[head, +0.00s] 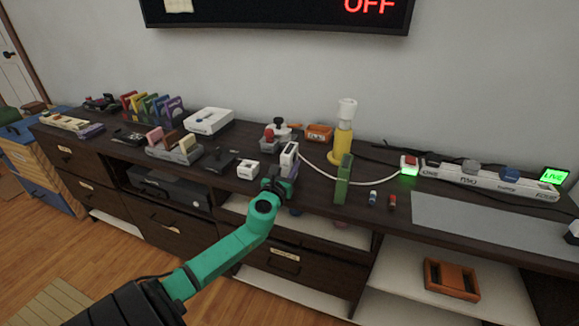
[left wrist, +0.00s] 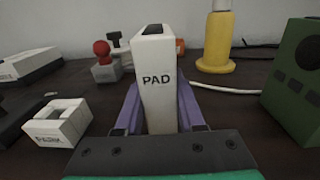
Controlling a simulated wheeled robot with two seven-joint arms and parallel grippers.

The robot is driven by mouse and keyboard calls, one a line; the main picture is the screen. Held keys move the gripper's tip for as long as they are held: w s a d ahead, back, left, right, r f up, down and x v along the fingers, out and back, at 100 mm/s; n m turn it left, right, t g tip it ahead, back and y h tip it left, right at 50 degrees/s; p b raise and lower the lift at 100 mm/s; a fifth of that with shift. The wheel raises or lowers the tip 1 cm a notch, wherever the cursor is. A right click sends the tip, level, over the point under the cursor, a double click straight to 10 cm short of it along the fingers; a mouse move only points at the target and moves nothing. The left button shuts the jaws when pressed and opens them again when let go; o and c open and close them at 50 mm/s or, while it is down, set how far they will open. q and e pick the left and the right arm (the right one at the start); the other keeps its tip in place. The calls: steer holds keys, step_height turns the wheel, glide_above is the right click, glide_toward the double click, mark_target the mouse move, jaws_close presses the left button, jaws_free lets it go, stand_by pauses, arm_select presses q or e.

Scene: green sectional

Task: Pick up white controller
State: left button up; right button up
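The white controller (left wrist: 158,95) is an upright white block marked PAD. It stands between the purple fingers of my left gripper (left wrist: 156,110) in the left wrist view, with a finger close against each side and no clear gap. In the head view the white controller (head: 289,158) stands upright near the front edge of the dark cabinet top, and my left gripper (head: 281,183) is at its lower front. The controller hides parts of the fingers. My right gripper is not in view.
A small white block (head: 247,169) is to the left and a green block (head: 343,180) to the right. A red-knobbed joystick (left wrist: 104,65), a yellow stand (left wrist: 216,45) and a white cable (left wrist: 225,89) are behind. A grey mat (head: 490,223) lies far right.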

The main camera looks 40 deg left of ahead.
mark_target(290, 149)
arm_select(q)
jaws_close()
steer(key=shift+r, duration=0.15)
steer(key=shift+r+p, duration=0.35)
step_height(290, 149, up, 10)
steer(key=p, duration=0.5)
steer(key=shift+f+p, duration=0.2)
steer(key=shift+p, duration=0.15)
step_height(290, 149, up, 10)
steer(key=p, duration=0.2)
steer(key=shift+f+p, duration=0.25)
steer(key=shift+p, duration=0.05)
